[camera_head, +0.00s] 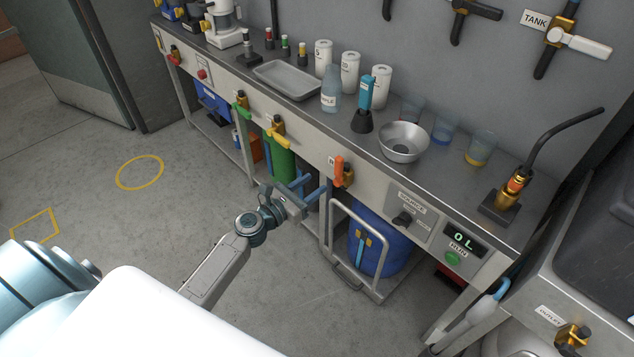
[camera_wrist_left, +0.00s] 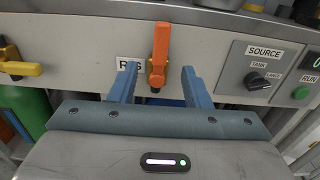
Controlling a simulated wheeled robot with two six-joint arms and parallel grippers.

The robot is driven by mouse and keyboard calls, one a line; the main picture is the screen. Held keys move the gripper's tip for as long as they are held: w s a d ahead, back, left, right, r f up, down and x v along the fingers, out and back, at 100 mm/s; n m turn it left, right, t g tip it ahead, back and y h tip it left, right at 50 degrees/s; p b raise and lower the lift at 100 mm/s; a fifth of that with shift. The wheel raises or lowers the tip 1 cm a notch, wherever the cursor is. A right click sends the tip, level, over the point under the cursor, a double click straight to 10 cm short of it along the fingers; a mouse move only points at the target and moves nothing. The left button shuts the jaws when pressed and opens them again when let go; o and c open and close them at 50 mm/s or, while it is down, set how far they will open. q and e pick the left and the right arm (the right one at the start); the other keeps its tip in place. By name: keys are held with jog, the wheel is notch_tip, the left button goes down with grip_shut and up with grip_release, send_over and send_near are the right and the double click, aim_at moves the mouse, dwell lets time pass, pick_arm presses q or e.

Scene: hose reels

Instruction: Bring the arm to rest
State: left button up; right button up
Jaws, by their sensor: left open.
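My left gripper (camera_head: 312,190) reaches up toward the front panel of the workbench (camera_head: 357,189). In the left wrist view its two blue fingers (camera_wrist_left: 158,86) stand apart with nothing between them. An orange-handled valve (camera_head: 341,172) on the panel is just beyond the fingertips. In the left wrist view the valve's orange lever (camera_wrist_left: 160,48) stands upright between the line of the fingers, apart from them. The label beside it is partly hidden by a finger. My right gripper shows in neither view.
The bench holds a steel bowl (camera_head: 403,141), a wash bottle (camera_head: 331,89) and a tray (camera_head: 287,79). Below stand a blue drum (camera_head: 372,245) on a railed cart and a green container (camera_head: 279,160). A source knob (camera_head: 403,219) is right of the valve. Floor at left is clear.

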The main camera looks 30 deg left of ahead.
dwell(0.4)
pick_arm(q)
jog(key=s+f+m+g+y+p, duration=0.1)
jog(key=s+f+m+g, duration=0.3)
jog(key=f, duration=0.5)
jog(key=s+f+m+g+y+p, duration=0.1)
jog(key=s+f+m, duration=0.5)
jog(key=f, duration=0.2)
jog(key=s+f+m+g+y+p, duration=0.1)
jog(key=s+f+m+g+p, duration=0.15)
jog(key=s+f+m, duration=0.45)
jog(key=s+f+m+g+y, duration=0.1)
jog(key=s+f+m+g, duration=0.1)
jog(key=s+f+m, duration=0.3)
jog(key=s+a+f+m+g+y+p, duration=0.1)
jog(key=s+f+m+g, duration=0.2)
jog(key=s, duration=1)
jog(key=s+f+m+g+y+p, duration=0.1)
jog(key=s+f+m+g+y, duration=0.1)
jog(key=s+f+m, duration=0.5)
notch_tip(320, 180, down, 2)
jog(key=shift+s+a+f+m+g, duration=0.1)
jog(key=shift+s+a+m+g, duration=0.35)
jog(key=shift+s, duration=0.55)
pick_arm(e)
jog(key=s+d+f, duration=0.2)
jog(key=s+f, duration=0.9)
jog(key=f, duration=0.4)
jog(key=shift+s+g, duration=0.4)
